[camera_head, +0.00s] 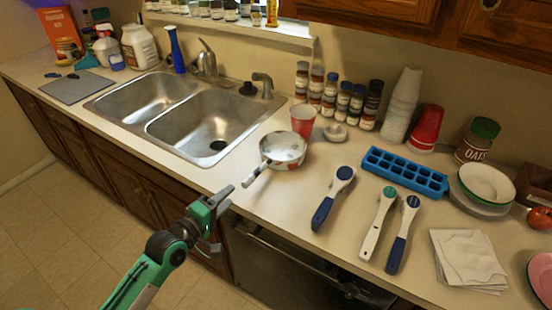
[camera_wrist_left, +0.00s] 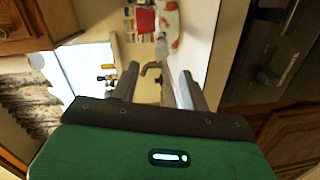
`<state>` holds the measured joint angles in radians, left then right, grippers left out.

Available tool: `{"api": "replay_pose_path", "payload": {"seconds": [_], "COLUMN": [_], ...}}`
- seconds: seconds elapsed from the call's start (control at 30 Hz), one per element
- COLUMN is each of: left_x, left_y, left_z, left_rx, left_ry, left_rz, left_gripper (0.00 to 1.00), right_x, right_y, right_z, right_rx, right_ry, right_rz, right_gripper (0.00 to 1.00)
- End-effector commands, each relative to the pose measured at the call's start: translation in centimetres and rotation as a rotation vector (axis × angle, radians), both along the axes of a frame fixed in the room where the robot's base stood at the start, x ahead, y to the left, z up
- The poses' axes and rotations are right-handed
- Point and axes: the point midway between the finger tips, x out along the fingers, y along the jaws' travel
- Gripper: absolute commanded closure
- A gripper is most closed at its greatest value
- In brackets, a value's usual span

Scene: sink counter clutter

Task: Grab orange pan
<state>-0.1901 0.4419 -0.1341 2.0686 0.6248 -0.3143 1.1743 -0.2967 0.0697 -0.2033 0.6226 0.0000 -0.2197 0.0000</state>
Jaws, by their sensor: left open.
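The orange pan (camera_head: 289,147) stands on the counter right of the sink. It has a pale inside, patchy orange sides and a light handle (camera_head: 257,174) pointing toward the counter's front edge. In the left wrist view, the pan (camera_wrist_left: 168,20) shows at the top, white with orange patches, beyond the fingertips. My left gripper (camera_head: 222,203) is open and empty, near the front edge of the counter. Its fingertips are a little left of and below the handle's end in the head view, apart from it. In the left wrist view, the gripper (camera_wrist_left: 160,85) has its fingers spread. My right gripper is out of view.
A red cup (camera_head: 303,121) stands right behind the pan. The double sink (camera_head: 205,125) is to the left. A blue-handled utensil (camera_head: 333,197) lies to the right, with a blue ice tray (camera_head: 403,172) farther back. Counter between pan and utensil is clear.

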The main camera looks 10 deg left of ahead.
Motion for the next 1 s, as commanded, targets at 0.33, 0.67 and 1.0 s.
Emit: {"api": "replay_pose_path", "payload": {"seconds": [0.33,0.67,1.0], "left_x": [5.4,7.5,11.1], "left_y": [-2.2,-3.1,-4.5], "left_z": [-0.4,-0.6,-1.2], "left_rx": [0.001,0.004,0.004], "left_ry": [-0.001,-0.001,0.000], "left_rz": [0.001,0.000,0.001], "left_gripper": [0.54,0.54,0.54], "right_x": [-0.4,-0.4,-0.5], "right_y": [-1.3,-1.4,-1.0], "right_z": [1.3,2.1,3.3], "right_rx": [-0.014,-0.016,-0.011], "right_ry": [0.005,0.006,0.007], "right_rz": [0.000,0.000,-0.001], "right_gripper": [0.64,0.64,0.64]}}
